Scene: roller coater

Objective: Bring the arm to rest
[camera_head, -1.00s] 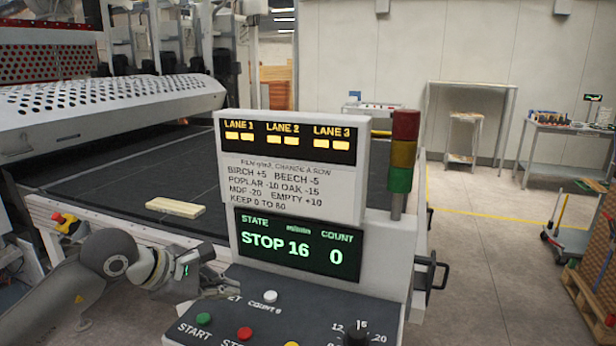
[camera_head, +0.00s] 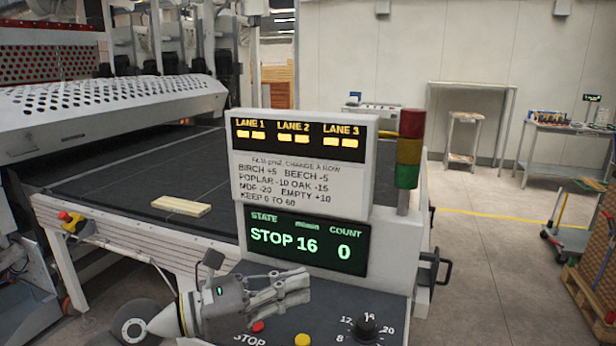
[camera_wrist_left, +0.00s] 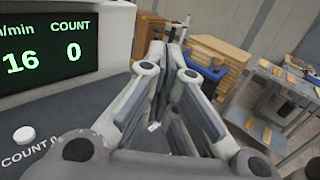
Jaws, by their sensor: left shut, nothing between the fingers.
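My left arm comes in from the lower left in the head view. Its gripper (camera_head: 302,285) is shut and empty, pointing right above the dark control panel (camera_head: 390,308). The gripper hides part of the panel, including the green and white buttons. In the left wrist view the shut fingers (camera_wrist_left: 176,38) extend away from the camera, with the white count button (camera_wrist_left: 24,135) at the left. My right gripper is not in view.
The display (camera_head: 307,245) reads STOP 16 and COUNT 0. A speed knob (camera_head: 365,327) sits on the panel. A pale board (camera_head: 181,206) lies on the dark conveyor (camera_head: 120,170). A red, yellow and green light tower (camera_head: 409,150) stands right of the display. Open floor lies further right.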

